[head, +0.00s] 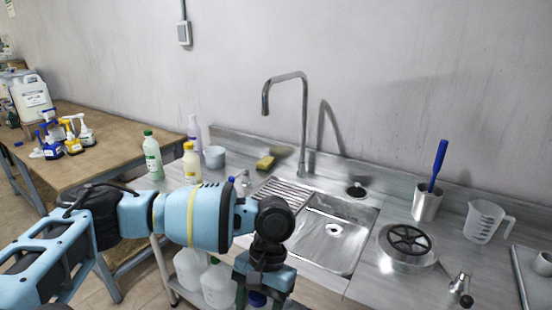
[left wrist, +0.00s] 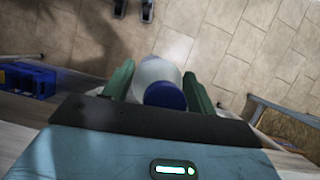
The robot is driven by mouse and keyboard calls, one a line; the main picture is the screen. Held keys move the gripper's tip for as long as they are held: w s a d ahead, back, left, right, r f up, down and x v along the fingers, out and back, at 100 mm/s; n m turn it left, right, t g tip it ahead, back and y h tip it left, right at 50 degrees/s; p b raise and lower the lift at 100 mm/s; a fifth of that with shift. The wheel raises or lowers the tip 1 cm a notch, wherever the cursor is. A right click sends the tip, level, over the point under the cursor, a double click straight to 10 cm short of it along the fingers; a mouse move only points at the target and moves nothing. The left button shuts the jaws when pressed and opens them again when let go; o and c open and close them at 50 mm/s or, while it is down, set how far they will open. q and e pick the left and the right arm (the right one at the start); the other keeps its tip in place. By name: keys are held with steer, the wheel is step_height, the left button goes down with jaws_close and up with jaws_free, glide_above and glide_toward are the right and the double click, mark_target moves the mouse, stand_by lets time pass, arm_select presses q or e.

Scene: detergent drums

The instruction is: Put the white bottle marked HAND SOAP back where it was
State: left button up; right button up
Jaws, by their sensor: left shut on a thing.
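My left gripper (left wrist: 160,92) is shut on a white bottle (left wrist: 153,70) with a blue cap, seen between its green fingers in the left wrist view. The cap faces the camera, and tiled floor shows beyond the bottle. No label is readable, so I cannot confirm HAND SOAP. In the head view, my left arm reaches across the front of the counter and the gripper points down, its fingertips out of frame. My right gripper is not in view.
The steel counter (head: 370,275) holds a sink (head: 330,235), tap (head: 304,120), sponge (head: 265,162), several bottles, a grey cup (head: 214,157) and a measuring jug (head: 482,222). White jugs (head: 217,286) stand on the shelf below. A blue crate (left wrist: 28,80) shows in the left wrist view.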

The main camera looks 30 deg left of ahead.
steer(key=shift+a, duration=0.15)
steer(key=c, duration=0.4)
arm_select(q)
steer(key=w+x, duration=0.1)
steer(key=x, duration=1.1)
steer(key=shift+f, duration=0.45)
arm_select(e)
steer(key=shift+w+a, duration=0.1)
